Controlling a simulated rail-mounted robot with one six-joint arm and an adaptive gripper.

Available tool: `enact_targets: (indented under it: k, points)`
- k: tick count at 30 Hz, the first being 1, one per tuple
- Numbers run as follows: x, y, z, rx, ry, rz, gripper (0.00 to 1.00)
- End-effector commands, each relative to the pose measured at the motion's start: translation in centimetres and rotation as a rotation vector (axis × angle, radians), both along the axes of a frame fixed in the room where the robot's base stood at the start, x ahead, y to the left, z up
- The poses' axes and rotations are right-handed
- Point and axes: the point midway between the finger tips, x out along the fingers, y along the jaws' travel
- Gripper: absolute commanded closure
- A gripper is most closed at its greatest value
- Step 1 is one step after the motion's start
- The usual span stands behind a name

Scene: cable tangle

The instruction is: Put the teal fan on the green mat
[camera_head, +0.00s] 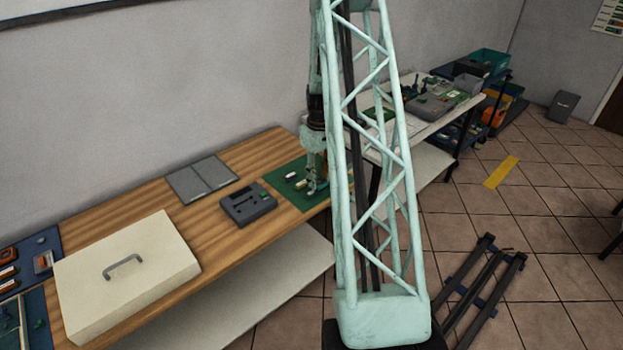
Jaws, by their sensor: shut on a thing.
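The green mat (283,181) lies at the far right end of the wooden bench, partly hidden behind my arm. Several small pieces, among them a cream one (291,176), lie on it. My gripper (317,187) points down low over the right part of the mat. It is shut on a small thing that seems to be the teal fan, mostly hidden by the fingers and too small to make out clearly. I cannot tell whether it touches the mat.
A dark grey device (248,204) stands left of the mat, with a grey folded panel (201,178) behind it. A large cream case (126,272) fills the near bench. A second white table (425,132) with trays and parts stands beyond. The floor at right holds a dark metal frame (487,288).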

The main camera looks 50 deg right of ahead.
Motion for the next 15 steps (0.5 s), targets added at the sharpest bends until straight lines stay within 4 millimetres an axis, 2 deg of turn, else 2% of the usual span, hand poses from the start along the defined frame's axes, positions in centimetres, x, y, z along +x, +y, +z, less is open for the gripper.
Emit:
enact_targets:
  k: [9,15]
  points:
    - [0.06,-0.05,0.00,0.000,0.000,0.000,0.81]
    - [0.61,-0.97,-0.17,0.000,0.001,0.000,0.81]
